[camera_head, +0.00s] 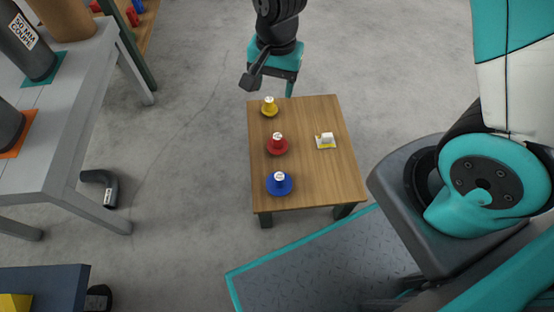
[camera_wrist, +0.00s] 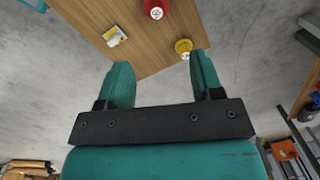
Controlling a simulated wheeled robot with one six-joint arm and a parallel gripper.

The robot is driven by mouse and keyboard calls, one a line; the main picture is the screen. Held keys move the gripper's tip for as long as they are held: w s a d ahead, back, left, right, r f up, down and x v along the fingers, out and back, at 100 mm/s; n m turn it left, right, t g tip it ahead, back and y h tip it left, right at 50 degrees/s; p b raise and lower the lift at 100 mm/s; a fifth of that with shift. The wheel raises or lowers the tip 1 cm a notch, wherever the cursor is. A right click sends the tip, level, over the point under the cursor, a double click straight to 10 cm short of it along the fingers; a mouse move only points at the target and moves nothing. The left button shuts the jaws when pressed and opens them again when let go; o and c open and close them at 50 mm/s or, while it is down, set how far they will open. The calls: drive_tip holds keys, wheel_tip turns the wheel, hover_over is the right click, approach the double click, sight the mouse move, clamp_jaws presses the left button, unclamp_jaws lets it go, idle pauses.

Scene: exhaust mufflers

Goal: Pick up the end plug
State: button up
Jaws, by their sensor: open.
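Three plug-shaped pieces with white labelled tops stand in a column on a small wooden table (camera_head: 320,185): a yellow one (camera_head: 269,107) at the far end, a red one (camera_head: 277,145) in the middle and a blue one (camera_head: 280,184) nearest. The labels are too small to read, so I cannot tell which is the end plug. My gripper (camera_wrist: 162,66) is open and empty, beyond the table's far edge in the head view. In the wrist view, the yellow piece (camera_wrist: 184,46) shows near the right finger and the red one (camera_wrist: 156,10) at the top edge.
A small white block on a yellow-edged base (camera_head: 326,140) sits right of the red piece. A grey workbench (camera_head: 75,120) stands at left, with a bent black pipe (camera_head: 101,187) on the floor beside it. The table's right side is mostly clear.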

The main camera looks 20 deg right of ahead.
drive_tip(key=m+b, duration=0.2)
hover_over(277, 137)
wheel_tip(277, 137, down, 8)
drive_tip(key=r, duration=0.1)
drive_tip(key=shift+h, duration=0.3)
drive_tip(key=f+b, duration=0.3)
drive_tip(key=f, duration=0.3)
drive_tip(key=f+b, duration=0.4)
drive_tip(key=f, duration=0.2)
drive_tip(key=shift+s+a+f, duration=0.1)
drive_tip(key=shift+s+a, duration=0.05)
drive_tip(key=shift+a, duration=0.05)
drive_tip(key=f+b, duration=0.4)
drive_tip(key=f, duration=0.1)
drive_tip(key=shift+d+f+b, duration=0.2)
drive_tip(key=shift+d+b, duration=0.05)
drive_tip(key=shift+b, duration=0.15)
drive_tip(key=shift+r, duration=0.15)
drive_tip(key=c, duration=1)
